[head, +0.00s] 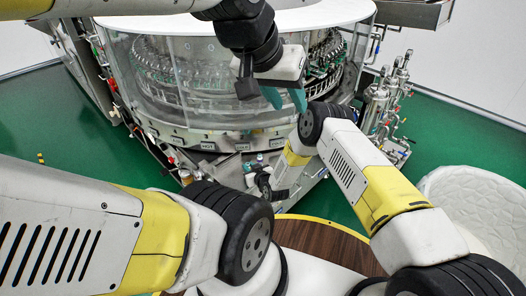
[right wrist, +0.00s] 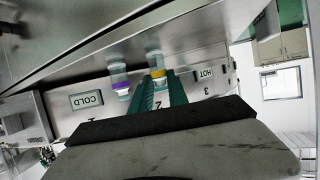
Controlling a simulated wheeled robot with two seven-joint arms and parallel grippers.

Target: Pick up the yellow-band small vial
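The yellow-band small vial (right wrist: 158,74) is clear, with a yellow band and a whitish top. In the right wrist view it sits at the teal fingertips of my right gripper (right wrist: 160,85), one finger on each side. The fingers look spread around it, and contact is not clear. In the head view my right gripper (head: 263,182) is low in front of the machine, by small vials (head: 251,167) too tiny to tell apart. My left gripper (head: 284,98) is open and empty, its teal fingers hanging in front of the glass drum.
A purple-band vial (right wrist: 121,86) stands close beside the yellow-band one. The panel carries COLD (right wrist: 87,100) and HOT (right wrist: 205,73) labels. The round glass-walled washer (head: 190,85) fills the back. A round wooden table (head: 320,238) is in front, and steel cylinders (head: 376,108) stand at right.

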